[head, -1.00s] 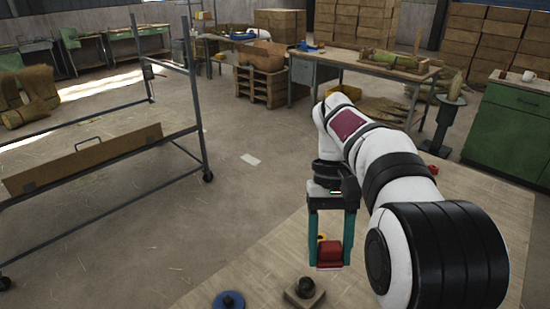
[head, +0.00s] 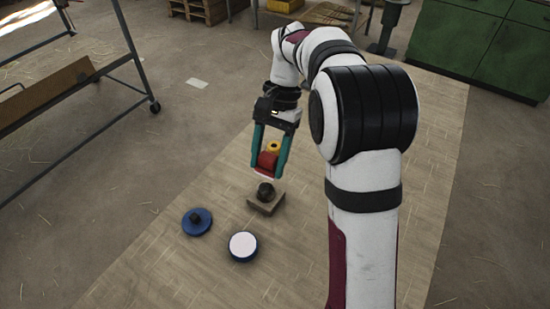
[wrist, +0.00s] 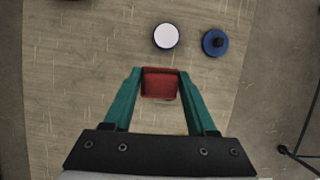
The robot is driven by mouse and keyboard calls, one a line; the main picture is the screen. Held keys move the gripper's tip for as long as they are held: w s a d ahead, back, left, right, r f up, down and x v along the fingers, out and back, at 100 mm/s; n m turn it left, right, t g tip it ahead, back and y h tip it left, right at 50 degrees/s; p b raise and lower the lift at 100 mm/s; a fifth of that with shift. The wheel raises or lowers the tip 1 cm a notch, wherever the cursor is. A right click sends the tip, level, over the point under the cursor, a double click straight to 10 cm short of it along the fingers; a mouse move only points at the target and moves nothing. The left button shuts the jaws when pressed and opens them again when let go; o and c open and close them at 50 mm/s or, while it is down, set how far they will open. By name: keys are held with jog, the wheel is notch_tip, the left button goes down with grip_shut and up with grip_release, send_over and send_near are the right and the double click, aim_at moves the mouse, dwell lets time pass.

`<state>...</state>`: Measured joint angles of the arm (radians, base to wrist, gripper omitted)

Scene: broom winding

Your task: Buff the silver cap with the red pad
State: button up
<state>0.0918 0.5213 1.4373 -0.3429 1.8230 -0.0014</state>
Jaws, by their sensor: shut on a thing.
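My gripper (head: 268,166) is shut on the red pad (head: 266,161), a red block with a pale underside. The pad also shows between the teal fingers in the wrist view (wrist: 159,84). It is held up in the air; in the head view it appears just behind a tan square block with a dark round knob (head: 265,198). A round disc with a whitish top and blue rim (head: 243,246) lies nearer the camera, and also shows in the wrist view (wrist: 166,36).
A blue disc with a black knob (head: 197,221) lies left of the tan block. A yellow piece (head: 274,146) shows behind the pad, partly hidden by my gripper. The tabletop (head: 180,275) is bare at the front. A metal rack (head: 110,70) stands at the far left.

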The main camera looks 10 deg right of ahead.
notch_tip(320, 180, down, 4)
jog(key=w+a+m+t+y, duration=0.1)
jog(key=w+m+t, duration=0.15)
jog(key=m, duration=0.45)
jog(key=m+t, duration=0.4)
jog(key=m, duration=0.8)
send_over(259, 186)
notch_tip(259, 186, down, 4)
jog(key=shift+h, duration=0.4)
jog(key=shift+d+f, duration=0.1)
jog(key=shift+f, duration=3.55)
jog(key=shift+s+d, duration=1.3)
jog(key=shift+d, duration=0.05)
jog(key=shift+w+a+f, duration=0.1)
jog(key=shift+w+a, duration=1.1)
jog(key=shift+a, duration=0.05)
jog(key=shift+s+d, duration=1.25)
jog(key=w+a, duration=0.2)
jog(key=a, duration=0.1)
jog(key=shift+w, duration=0.4)
jog(key=s+d, duration=0.2)
jog(key=d, duration=0.1)
jog(key=shift+s, duration=0.4)
jog(key=shift+w+a, duration=1.3)
jog(key=shift+w+a+r, duration=0.1)
jog(key=shift+r, duration=0.15)
notch_tip(259, 186, up, 8)
jog(key=shift+f, duration=0.2)
